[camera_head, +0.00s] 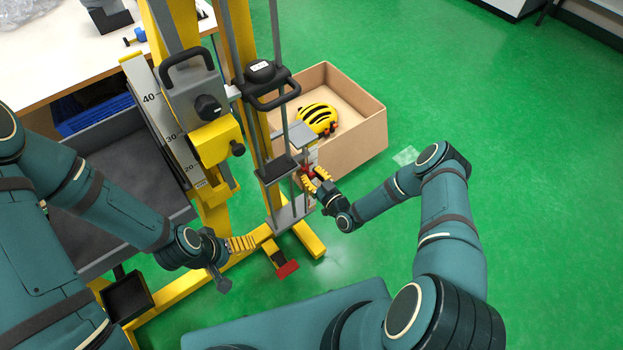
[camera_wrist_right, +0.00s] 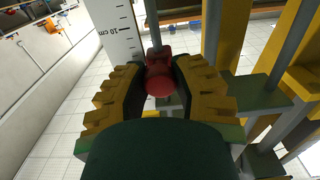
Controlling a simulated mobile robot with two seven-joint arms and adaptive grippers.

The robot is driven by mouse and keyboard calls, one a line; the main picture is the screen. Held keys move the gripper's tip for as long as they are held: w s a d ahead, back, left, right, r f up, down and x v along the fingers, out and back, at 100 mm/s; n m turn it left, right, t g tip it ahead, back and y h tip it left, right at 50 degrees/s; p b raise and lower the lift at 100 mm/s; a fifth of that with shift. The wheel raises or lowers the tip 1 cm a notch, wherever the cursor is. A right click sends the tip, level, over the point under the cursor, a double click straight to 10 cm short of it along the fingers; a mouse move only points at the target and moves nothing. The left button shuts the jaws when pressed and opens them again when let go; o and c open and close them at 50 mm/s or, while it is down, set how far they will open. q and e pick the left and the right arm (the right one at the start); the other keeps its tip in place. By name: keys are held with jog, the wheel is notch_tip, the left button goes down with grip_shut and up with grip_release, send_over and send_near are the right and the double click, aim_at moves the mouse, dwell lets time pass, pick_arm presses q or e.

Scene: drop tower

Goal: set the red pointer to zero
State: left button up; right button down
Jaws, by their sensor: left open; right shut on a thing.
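The red pointer (camera_wrist_right: 159,78) sits between the yellow ribbed fingers of my right gripper (camera_wrist_right: 157,88) in the right wrist view. Its round red end faces the camera. It is beside a white scale (camera_wrist_right: 118,32) marked "10 cm". In the head view a little red (camera_head: 307,170) shows at the tower, next to my right gripper (camera_head: 316,181), which is shut on the pointer. The zero mark cannot be made out. My left gripper (camera_head: 243,243) is open and empty, low in front of the yellow tower foot.
The drop tower (camera_head: 184,95) has yellow posts, grey rods and a larger scale (camera_head: 163,120) at its left. A red pedal (camera_head: 287,269) is near the floor. Green floor at right is free.

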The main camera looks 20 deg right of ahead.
notch_tip(320, 180, up, 2)
jog(key=shift+r+p, duration=0.25)
jog(key=shift+p, duration=0.1)
jog(key=c, duration=0.7)
grip_release()
jog(key=shift+f, duration=0.1)
jog(key=v, duration=1.2)
